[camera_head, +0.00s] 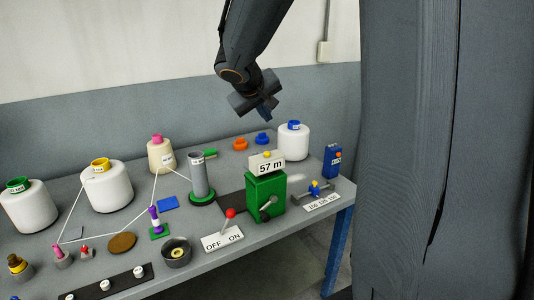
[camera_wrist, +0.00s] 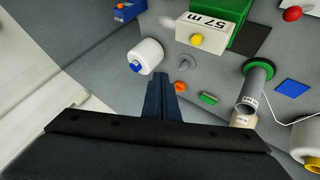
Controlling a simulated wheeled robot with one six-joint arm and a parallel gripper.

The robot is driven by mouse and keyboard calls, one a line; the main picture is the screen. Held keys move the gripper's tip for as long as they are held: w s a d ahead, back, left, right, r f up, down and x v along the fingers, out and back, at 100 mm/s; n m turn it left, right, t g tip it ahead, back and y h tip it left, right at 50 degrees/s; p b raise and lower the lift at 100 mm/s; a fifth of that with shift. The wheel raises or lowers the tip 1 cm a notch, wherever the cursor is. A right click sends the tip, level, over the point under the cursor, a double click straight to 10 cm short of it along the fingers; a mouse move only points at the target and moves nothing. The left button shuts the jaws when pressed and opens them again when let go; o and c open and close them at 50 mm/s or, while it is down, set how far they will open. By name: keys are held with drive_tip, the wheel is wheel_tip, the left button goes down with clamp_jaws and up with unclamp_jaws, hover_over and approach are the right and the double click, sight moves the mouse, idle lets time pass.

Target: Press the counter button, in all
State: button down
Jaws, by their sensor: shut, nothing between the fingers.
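The counter is a white box reading "57 m" (camera_head: 270,168) on top of a green machine (camera_head: 264,195), near the right part of the table. Its yellow button (camera_head: 267,154) sits on the counter; the wrist view also shows the yellow button (camera_wrist: 196,40) above and right of my fingertips. My gripper (camera_head: 268,115) is shut and empty, in the air above and behind the counter in the head view. In the wrist view my gripper (camera_wrist: 163,84) points towards the table, apart from the button. Nothing hides the button.
A white bobbin with a blue top (camera_head: 293,142) stands at the back right, close to my fingers in the wrist view. A red-knobbed lever (camera_head: 230,214) is in front of the machine. A grey post (camera_head: 198,178) stands left. A blue box (camera_head: 332,161) is at the right edge.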

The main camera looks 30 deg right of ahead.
wheel_tip(320, 180, down, 7)
drive_tip(key=b, duration=0.4)
drive_tip(key=shift+r, duration=0.2)
drive_tip(key=shift+f+b, duration=1.05)
drive_tip(key=shift+b, duration=0.5)
drive_tip(key=shift+f+b, duration=0.25)
drive_tip(key=shift+b, duration=0.1)
idle(0.3)
drive_tip(key=shift+f+b, duration=0.2)
drive_tip(key=shift+b, duration=0.2)
drive_tip(key=shift+f+b, duration=0.5)
drive_tip(key=shift+b, duration=0.2)
idle(0.9)
idle(0.4)
drive_tip(key=shift+r+p, duration=0.55)
drive_tip(key=shift+r, duration=0.4)
drive_tip(key=shift+r+p, duration=1.6)
drive_tip(key=shift+r, duration=0.9)
